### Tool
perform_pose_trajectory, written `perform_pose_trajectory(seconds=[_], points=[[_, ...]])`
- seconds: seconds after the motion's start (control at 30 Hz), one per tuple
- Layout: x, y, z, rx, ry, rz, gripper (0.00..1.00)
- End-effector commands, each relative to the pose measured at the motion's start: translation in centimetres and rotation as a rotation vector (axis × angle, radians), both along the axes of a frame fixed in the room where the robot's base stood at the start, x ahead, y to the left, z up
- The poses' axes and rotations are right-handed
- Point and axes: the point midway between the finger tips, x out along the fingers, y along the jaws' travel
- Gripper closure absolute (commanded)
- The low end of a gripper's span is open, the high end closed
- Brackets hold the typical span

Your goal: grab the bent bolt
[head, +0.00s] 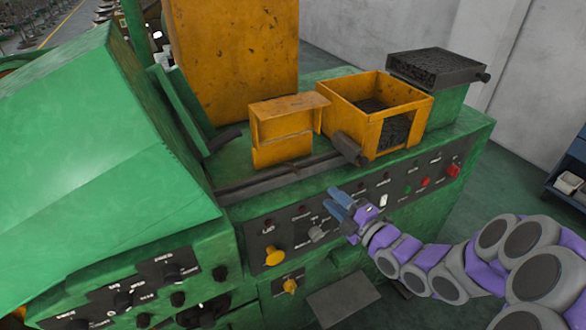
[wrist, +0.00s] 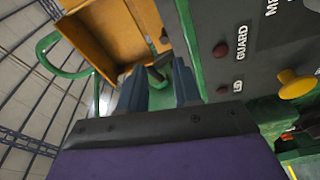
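I cannot make out a bent bolt in either view. My gripper (head: 330,198) has two blue fingers and is in front of the green machine's control panel (head: 375,186) in the head view. In the wrist view the fingers of my gripper (wrist: 158,76) stand apart with a gap between them. They are open and nothing shows held between them. Part of a green machine piece shows through the gap. My arm reaches in from the right of the head view.
A yellow open box (head: 414,103) and a yellow bracket (head: 282,130) stand on the machine top, with a dark cylinder (head: 347,147) beside the box. Knobs and buttons, including a yellow knob (head: 274,256), stick out from the panel. Open floor (head: 500,170) lies to the right.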

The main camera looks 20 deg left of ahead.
Motion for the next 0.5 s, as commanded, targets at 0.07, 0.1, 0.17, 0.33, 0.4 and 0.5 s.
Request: perform_pose_trajectory(seconds=[0.07,0.1,0.17,0.33,0.4,0.5], points=[[0.5,1.5,-0.1,-0.003,0.001,0.004,0.67],[0.8,2.3,-0.2,-0.006,0.001,0.003,0.67],[1.2,3.4,-0.2,-0.009,0.001,0.005,0.67],[2.1,5.9,-0.5,-0.019,0.004,0.004,0.67],[2.4,6.3,-0.4,-0.018,0.003,0.003,0.67],[2.7,6.1,-0.2,-0.014,0.002,0.002,0.67]])
